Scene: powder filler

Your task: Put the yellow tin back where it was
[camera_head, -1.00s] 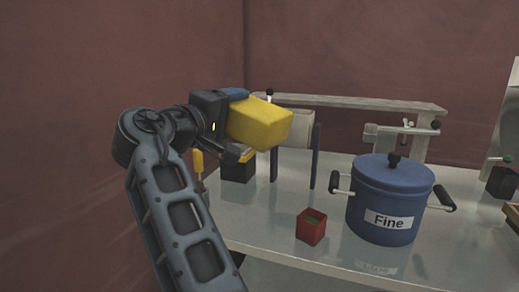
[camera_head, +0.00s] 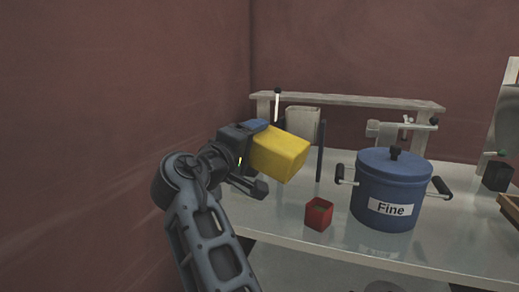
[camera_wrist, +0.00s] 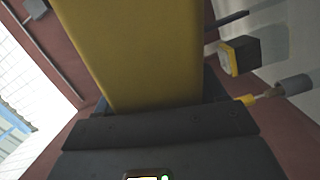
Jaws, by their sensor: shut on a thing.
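The yellow tin (camera_head: 280,153) is held in my gripper (camera_head: 258,155), tilted, above the left part of the table in the head view. The fingers are shut on its left end. In the wrist view the tin (camera_wrist: 135,50) fills the upper middle, with the dark gripper body below it. The spot under the tin on the table is partly hidden by my arm and gripper.
A black-and-yellow block (camera_wrist: 240,56) shows in the wrist view. A red wall (camera_head: 120,120) bounds the left.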

